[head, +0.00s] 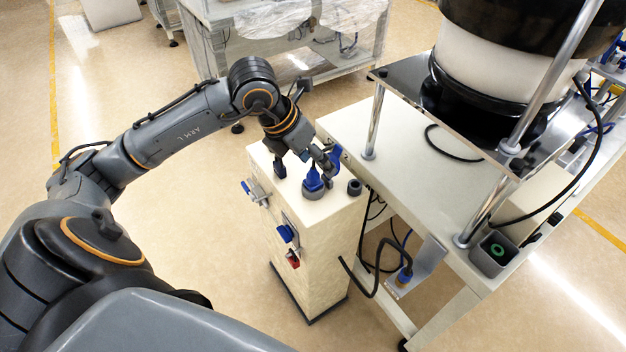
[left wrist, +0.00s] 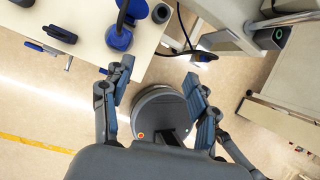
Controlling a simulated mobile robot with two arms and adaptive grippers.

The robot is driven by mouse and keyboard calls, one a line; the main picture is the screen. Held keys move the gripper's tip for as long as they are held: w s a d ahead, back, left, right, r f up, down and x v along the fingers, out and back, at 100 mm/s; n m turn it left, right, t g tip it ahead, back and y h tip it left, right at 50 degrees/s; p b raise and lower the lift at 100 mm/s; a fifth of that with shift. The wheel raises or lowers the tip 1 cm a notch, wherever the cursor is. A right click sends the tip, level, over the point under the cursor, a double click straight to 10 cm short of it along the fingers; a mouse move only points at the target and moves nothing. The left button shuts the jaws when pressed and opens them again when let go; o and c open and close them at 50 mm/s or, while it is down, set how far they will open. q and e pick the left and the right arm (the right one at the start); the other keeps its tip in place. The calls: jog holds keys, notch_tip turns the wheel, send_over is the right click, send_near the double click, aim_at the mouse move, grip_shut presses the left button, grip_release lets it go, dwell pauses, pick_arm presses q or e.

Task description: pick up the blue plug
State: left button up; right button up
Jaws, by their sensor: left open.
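A blue plug (head: 313,180) stands upright in a round grey-blue base on top of the beige cabinet. In the left wrist view a blue plug-like part (left wrist: 120,38) is at the top left, beyond the fingertips. My left gripper (head: 305,167) hangs over the cabinet top in the head view, close to the plug and partly overlapping it. In the left wrist view my left gripper (left wrist: 158,80) has its fingers wide apart, with floor and a round dark base between them. It holds nothing. Whether a finger touches the plug cannot be told. My right gripper is not in view.
The beige cabinet (head: 325,250) carries a dark cylinder (head: 354,187) beside the plug and blue and red connectors (head: 285,234) on its side. A pale table (head: 400,140) with a bowl feeder (head: 490,70) stands right of it. Black cables hang between. Floor at left is clear.

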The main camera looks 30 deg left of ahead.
pick_arm(q)
jog(key=y, duration=0.2)
send_near(311, 172)
jog(key=shift+n, duration=0.4)
jog(key=x, duration=0.3)
jog(key=p+x, duration=0.1)
jog(key=x, duration=0.1)
jog(key=shift+d+f, duration=0.15)
jog(key=shift+d, duration=0.2)
jog(key=x, duration=0.1)
jog(key=p+x, duration=0.1)
jog(key=x, duration=0.1)
jog(key=p+x, duration=0.1)
jog(key=x, duration=0.1)
jog(key=shift+w+a+f, duration=0.1)
jog(key=shift+a, duration=0.25)
jog(key=shift+w+f, duration=0.1)
jog(key=shift+f, duration=0.15)
grip_shut()
